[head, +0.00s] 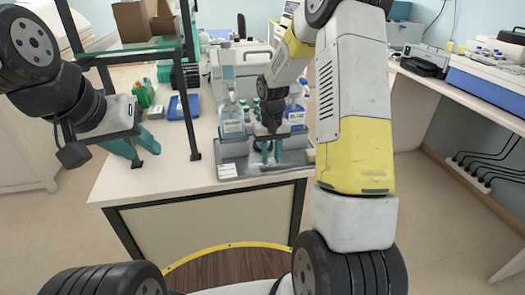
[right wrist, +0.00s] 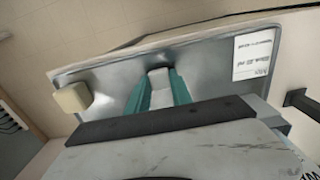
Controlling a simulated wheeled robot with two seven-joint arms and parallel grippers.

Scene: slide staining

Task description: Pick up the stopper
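My right gripper (head: 270,152) points down over the metal tray (head: 238,172) at the table's front edge. In the right wrist view, its teal fingers (right wrist: 160,90) stand apart over the tray (right wrist: 110,78). A small pale piece (right wrist: 160,77) fills the gap between their tips. It may be the stopper, but I cannot tell whether the fingers grip it. My left gripper (head: 138,150) is open and empty, in the air by the table's left edge. I cannot clearly identify the stopper in the head view.
A beige block (right wrist: 72,97) lies at the tray's edge, and a white label (right wrist: 254,54) is on the tray. Labelled bottles (head: 232,120) stand behind the tray. A blue tray (head: 183,107) and green-capped bottles (head: 143,95) are to the left, near a dark frame (head: 188,80).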

